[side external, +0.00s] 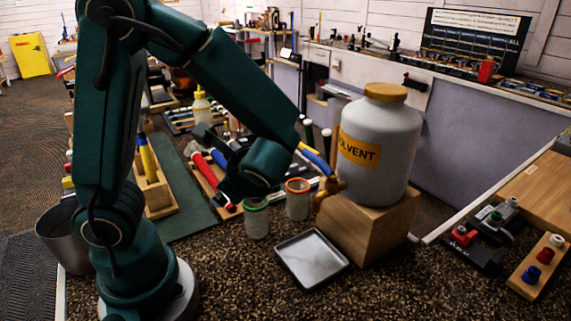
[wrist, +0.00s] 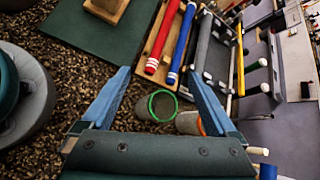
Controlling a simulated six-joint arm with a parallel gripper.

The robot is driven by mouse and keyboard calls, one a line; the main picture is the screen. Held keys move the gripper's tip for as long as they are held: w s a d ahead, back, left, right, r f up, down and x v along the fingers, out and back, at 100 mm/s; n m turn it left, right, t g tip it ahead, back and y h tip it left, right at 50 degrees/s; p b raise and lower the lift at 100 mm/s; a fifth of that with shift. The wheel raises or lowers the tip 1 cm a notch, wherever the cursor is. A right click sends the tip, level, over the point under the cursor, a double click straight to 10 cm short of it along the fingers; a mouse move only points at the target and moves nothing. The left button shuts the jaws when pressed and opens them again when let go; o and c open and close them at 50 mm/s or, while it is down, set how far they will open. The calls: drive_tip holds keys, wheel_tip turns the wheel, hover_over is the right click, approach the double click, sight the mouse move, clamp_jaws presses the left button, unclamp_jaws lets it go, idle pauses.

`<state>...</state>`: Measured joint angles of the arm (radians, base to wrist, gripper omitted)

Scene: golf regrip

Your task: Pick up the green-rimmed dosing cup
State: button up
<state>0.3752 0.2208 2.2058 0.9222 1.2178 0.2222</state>
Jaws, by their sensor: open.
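The green-rimmed dosing cup (side external: 256,220) stands upright on the speckled counter, in front of and left of the orange-rimmed cup (side external: 297,200). In the wrist view the green-rimmed cup (wrist: 163,106) shows between the two blue fingers of my gripper (wrist: 158,76), nearer the right finger. My gripper is open and empty. I cannot tell from the wrist view how far above the cup the fingers are. In the side view my wrist is above the green-rimmed cup, and the fingers are not clearly visible.
A white solvent jug (side external: 375,150) with a tap stands on a wooden block (side external: 375,228) to the right. A square metal tray (side external: 311,258) lies in front of it. Red and blue grips (wrist: 164,42) lie on a wooden rack beyond the cups. A green mat (wrist: 80,35) lies left.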

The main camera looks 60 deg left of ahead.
sight(257, 211)
drive_tip(key=w+f+m+t+y, duration=0.1)
drive_tip(key=m, duration=0.1)
drive_tip(key=w+d+f+m+t, duration=0.1)
drive_tip(key=f+m, duration=0.1)
drive_tip(key=m, duration=0.1)
drive_tip(key=w+d+f+m+t+y, duration=0.1)
drive_tip(key=f+m, duration=0.1)
drive_tip(key=shift+w+y, duration=0.2)
drive_tip(key=shift+y, duration=0.1)
drive_tip(key=shift+s+d+f+m, duration=0.2)
drive_tip(key=shift+f+m, duration=0.2)
drive_tip(key=shift+m, duration=0.2)
drive_tip(key=shift+x, duration=2.5)
drive_tip(key=c, duration=1.4)
